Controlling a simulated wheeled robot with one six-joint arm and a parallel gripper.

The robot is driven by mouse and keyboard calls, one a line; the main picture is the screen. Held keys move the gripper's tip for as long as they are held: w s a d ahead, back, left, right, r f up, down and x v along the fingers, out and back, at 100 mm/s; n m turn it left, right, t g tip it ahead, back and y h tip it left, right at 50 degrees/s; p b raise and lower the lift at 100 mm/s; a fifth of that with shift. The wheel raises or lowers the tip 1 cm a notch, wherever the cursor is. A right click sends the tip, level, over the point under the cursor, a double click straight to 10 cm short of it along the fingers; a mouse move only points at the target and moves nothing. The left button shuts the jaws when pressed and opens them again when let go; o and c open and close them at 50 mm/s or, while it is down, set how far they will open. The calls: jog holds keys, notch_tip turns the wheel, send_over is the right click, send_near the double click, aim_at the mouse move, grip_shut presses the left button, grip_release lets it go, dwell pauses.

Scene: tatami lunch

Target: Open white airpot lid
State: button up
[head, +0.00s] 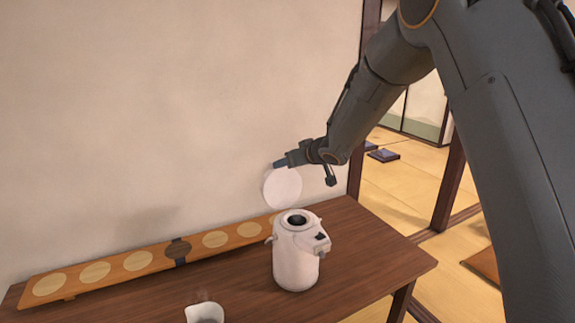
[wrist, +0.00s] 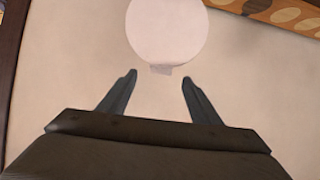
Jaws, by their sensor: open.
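The white airpot (head: 297,262) stands upright on the wooden table, and its round top opening shows dark. Its white round lid (head: 283,188) stands raised, roughly upright, above the back rim of the pot. The hinge is too small to make out. In the wrist view the lid (wrist: 167,30) is a pale disc with a small tab at its near edge. My gripper (head: 281,162) is at the lid's upper edge. In the wrist view my gripper (wrist: 159,77) is open, with the tab just beyond and between its fingertips. No grip on the lid shows.
A long wooden board (head: 110,268) with round inlays lies along the wall at the table's back. A white cup or pitcher (head: 205,313) stands at the front edge of the picture. The table (head: 375,262) is clear right of the airpot. A wooden post (head: 450,185) stands beyond.

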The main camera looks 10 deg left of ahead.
jog(key=shift+b+v, duration=0.65)
jog(key=shift+v, duration=2.3)
